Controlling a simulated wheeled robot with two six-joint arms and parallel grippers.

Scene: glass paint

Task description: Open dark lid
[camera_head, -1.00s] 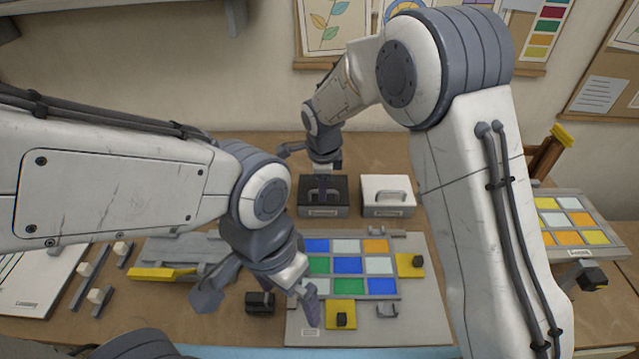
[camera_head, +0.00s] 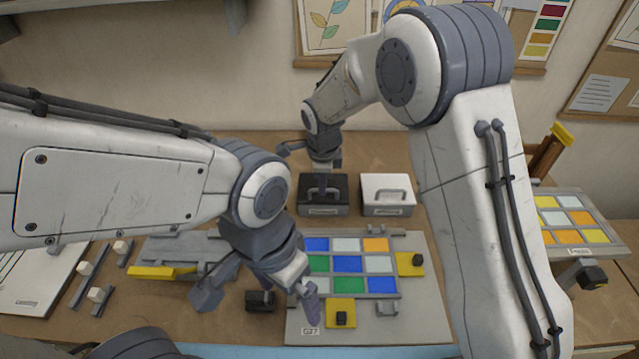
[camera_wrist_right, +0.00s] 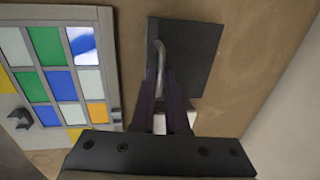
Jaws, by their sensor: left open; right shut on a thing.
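The dark box with its dark lid (camera_head: 323,194) stands at the back of the table, left of the white box (camera_head: 388,195). My right gripper (camera_head: 322,182) reaches down onto the dark lid from above. In the right wrist view the dark lid (camera_wrist_right: 198,60) shows its grey handle (camera_wrist_right: 161,62), and the fingers of my right gripper (camera_wrist_right: 168,90) are shut on the handle's near part. The lid looks seated on its box. My left gripper (camera_head: 258,300) is open and empty over the front of the table, near a small black object (camera_head: 260,300).
A board with a coloured glass grid (camera_head: 348,264) lies in front of the boxes. Yellow pieces with black knobs (camera_head: 341,313) sit beside the grid. A second coloured panel (camera_head: 572,220) stands at the right. White blocks on grey rails (camera_head: 98,294) lie at the left.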

